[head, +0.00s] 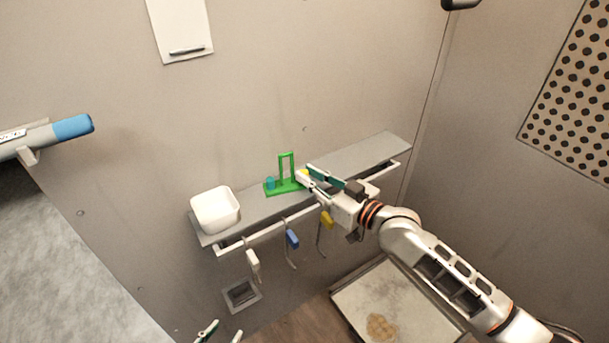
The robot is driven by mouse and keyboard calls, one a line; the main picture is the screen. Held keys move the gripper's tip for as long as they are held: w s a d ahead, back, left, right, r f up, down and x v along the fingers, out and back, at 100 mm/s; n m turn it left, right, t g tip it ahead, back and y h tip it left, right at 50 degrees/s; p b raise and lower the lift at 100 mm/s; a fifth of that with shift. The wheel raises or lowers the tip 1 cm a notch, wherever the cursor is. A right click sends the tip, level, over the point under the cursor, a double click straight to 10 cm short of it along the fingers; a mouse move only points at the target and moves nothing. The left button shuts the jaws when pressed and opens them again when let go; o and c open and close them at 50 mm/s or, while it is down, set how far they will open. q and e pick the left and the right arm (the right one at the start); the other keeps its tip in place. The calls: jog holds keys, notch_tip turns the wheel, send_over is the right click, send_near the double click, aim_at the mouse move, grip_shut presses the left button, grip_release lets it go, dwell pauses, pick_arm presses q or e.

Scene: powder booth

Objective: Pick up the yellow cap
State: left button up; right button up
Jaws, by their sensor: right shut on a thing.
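The small yellow cap (304,172) is at the tips of my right gripper (306,173), whose fingers are shut on it. The gripper is over the grey shelf (352,158), beside the upright of a green stand (287,167). A teal piece (270,183) sits at the left end of that stand. The fingers hide much of the cap, and I cannot tell whether it touches the stand. My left gripper (221,334) shows only its two fingertips at the bottom edge. They are apart with nothing seen between them.
A white bin (215,209) stands at the shelf's left end. White, blue (292,239) and yellow-handled (327,220) items hang from the rail below. A blue-ended grey tool (70,127) is at the far left. The shelf's right end is clear.

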jog(key=shift+r, duration=0.1)
jog(key=shift+r, duration=0.6)
notch_tip(320, 180, up, 19)
jog(key=p, duration=0.3)
jog(key=shift+f, duration=0.15)
jog(key=shift+f, duration=0.1)
dwell(0.5)
